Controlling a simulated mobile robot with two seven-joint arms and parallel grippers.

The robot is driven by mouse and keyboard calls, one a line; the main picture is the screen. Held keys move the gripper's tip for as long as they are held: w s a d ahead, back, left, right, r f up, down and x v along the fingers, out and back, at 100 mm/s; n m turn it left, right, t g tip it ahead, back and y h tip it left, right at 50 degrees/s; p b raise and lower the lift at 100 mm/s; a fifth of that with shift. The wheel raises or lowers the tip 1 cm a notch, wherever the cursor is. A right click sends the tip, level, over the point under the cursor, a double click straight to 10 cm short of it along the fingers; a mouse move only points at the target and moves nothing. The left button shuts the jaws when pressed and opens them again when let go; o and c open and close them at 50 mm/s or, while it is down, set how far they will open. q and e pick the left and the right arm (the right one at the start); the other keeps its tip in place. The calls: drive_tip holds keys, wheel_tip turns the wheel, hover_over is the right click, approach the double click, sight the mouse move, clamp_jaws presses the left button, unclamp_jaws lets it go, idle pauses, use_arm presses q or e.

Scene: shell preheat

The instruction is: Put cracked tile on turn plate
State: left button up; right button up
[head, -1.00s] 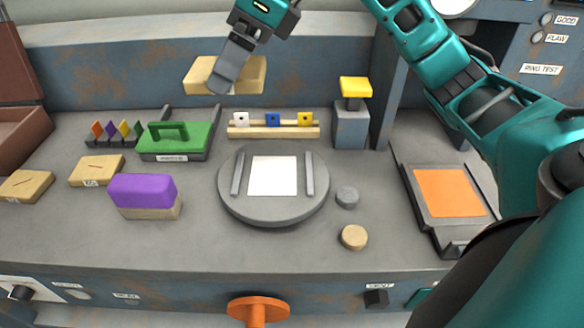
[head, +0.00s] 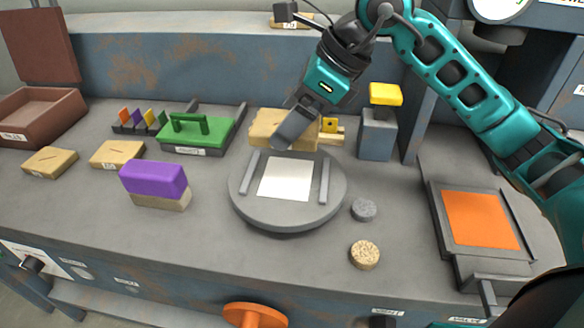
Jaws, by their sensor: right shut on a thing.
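My right gripper (head: 295,128) reaches in from the upper right and is shut on a tan tile (head: 268,128), taken to be the cracked tile. Its jaw hides part of the tile, and no crack can be made out clearly. The tile appears behind the far edge of the turn plate (head: 287,217); its height is hard to tell. The turn plate is a round grey disc with a bare white square (head: 286,178) between two raised grey bars. My left gripper is out of view.
A purple-topped block (head: 153,177) and a green-handled tool (head: 198,133) stand left of the plate. A grey disc (head: 364,209) and a tan disc (head: 365,255) lie right. A yellow-topped post (head: 385,95) stands behind right, and an orange pad (head: 480,219) lies far right.

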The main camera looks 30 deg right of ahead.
sight(280, 177)
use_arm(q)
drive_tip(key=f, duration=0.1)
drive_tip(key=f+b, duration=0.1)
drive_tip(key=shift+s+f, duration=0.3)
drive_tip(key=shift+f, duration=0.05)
use_arm(e)
wheel_tip(280, 177, down, 9)
use_arm(q)
drive_tip(key=shift+b, duration=0.3)
use_arm(e)
drive_tip(key=shift+f, duration=0.2)
drive_tip(key=o, duration=1.1)
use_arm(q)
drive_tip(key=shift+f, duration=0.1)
use_arm(e)
drive_tip(key=shift+r, duration=0.15)
drive_tip(key=shift+d+r, duration=0.1)
drive_tip(key=shift+r, duration=0.15)
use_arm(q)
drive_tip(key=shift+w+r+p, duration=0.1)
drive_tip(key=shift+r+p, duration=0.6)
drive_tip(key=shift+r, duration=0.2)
use_arm(e)
drive_tip(key=v, duration=1.1)
drive_tip(key=shift+s+r, duration=0.2)
drive_tip(key=shift+r, duration=0.05)
